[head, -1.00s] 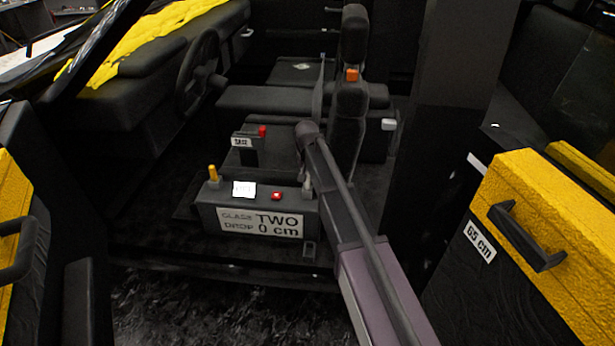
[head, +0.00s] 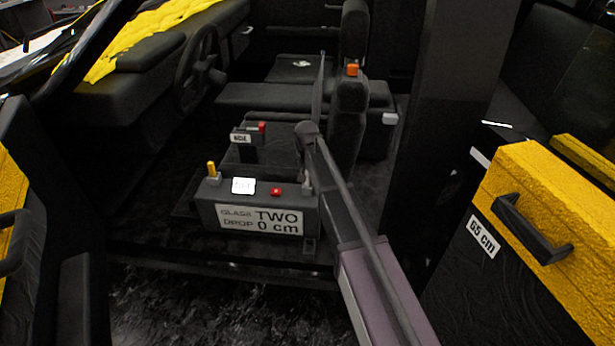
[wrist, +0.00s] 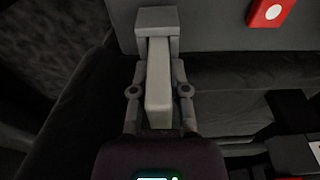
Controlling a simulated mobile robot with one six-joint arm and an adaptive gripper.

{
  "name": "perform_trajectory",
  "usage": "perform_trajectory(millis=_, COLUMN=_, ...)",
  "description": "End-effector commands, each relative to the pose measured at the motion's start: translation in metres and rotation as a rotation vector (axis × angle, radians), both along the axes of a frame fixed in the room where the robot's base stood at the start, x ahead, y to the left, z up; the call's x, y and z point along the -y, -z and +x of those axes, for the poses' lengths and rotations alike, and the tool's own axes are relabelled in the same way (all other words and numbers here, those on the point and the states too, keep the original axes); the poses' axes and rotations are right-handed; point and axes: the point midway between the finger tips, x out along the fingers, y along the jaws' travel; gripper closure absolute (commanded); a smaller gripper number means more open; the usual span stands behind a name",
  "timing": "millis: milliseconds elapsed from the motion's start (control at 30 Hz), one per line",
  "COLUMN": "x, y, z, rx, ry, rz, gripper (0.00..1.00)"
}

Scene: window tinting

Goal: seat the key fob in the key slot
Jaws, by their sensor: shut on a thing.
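In the wrist view, my gripper (wrist: 159,62) is shut on the key fob (wrist: 158,90), a long pale grey bar standing between the two fingers. The fob's far end meets a grey squared block (wrist: 157,16), which may be the key slot. I cannot tell whether the fob is inside it or only against it. In the head view, my gripper (head: 307,178) points down at the right end of the dark grey box (head: 209,213) labelled GLASS TWO DROP 0 cm. My arm partly hides that end, and the slot is not clear there.
The seat (head: 348,120) stands close behind my wrist. A yellow-topped door (head: 560,200) is at right.

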Motion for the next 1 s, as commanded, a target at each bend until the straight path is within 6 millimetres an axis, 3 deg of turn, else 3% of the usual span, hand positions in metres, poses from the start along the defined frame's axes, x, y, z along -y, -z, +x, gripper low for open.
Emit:
perform_trajectory(millis=167, x=0.000, y=0.004, z=0.000, rx=0.000, ry=0.000, rz=0.000, gripper=1.00)
perform_trajectory(millis=200, x=0.000, y=0.003, z=0.000, rx=0.000, ry=0.000, rz=0.000, gripper=0.70)
perform_trajectory(millis=300, x=0.000, y=0.003, z=0.000, rx=0.000, ry=0.000, rz=0.000, gripper=0.40)
perform_trajectory(millis=1000, x=0.000, y=-0.007, z=0.000, rx=0.000, ry=0.000, rz=0.000, gripper=0.39)
